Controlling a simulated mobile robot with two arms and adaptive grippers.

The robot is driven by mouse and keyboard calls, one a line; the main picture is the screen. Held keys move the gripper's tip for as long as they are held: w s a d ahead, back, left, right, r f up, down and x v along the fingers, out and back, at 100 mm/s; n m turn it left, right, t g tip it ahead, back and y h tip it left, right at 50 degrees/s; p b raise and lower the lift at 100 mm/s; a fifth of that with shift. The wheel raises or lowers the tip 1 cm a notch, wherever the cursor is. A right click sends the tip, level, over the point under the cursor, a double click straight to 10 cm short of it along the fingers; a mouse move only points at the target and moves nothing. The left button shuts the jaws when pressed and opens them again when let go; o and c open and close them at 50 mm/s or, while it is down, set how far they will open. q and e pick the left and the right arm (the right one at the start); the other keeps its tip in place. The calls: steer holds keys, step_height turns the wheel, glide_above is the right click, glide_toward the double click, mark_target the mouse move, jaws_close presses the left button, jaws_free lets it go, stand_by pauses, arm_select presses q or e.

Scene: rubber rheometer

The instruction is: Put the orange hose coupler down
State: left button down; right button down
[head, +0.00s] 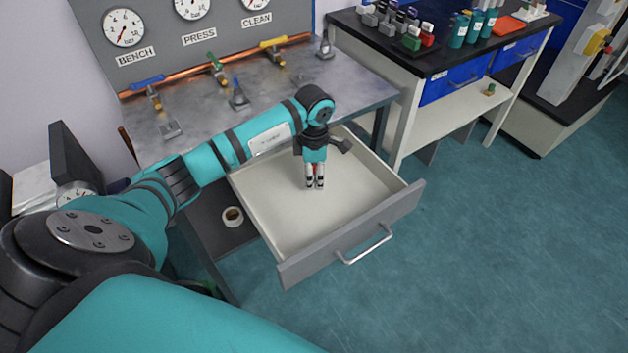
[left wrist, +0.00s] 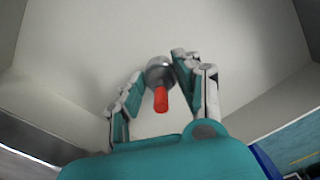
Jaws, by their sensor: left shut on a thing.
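The orange hose coupler (left wrist: 161,98) shows in the left wrist view as an orange-red tube with a round grey metal end. It sits between the two fingers of my left gripper (left wrist: 158,88), which is shut on it. In the head view my left gripper (head: 315,187) points down inside the open drawer (head: 285,222), over its pale floor. The fingers mostly hide the coupler there. I cannot tell whether the coupler touches the drawer floor. My right gripper is in neither view.
The drawer's front panel with its handle (head: 365,245) and side walls surround the gripper. The drawer floor around it is bare. Above is the metal bench (head: 300,85) with several valves and gauges. A small cup (head: 233,216) stands below, left of the drawer. A black-topped bench (head: 440,62) stands at right.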

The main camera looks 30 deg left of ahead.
arm_select(q)
step_height(320, 180, down, 2)
steer(key=shift+f, duration=0.45)
steer(key=c, duration=0.9)
jaws_free()
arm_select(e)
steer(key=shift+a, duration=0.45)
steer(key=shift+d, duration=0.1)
arm_select(q)
steer(key=shift+r, duration=0.35)
steer(key=shift+w+r, duration=0.1)
steer(key=shift+r, duration=0.25)
step_height(320, 180, up, 11)
steer(key=shift+b, duration=0.5)
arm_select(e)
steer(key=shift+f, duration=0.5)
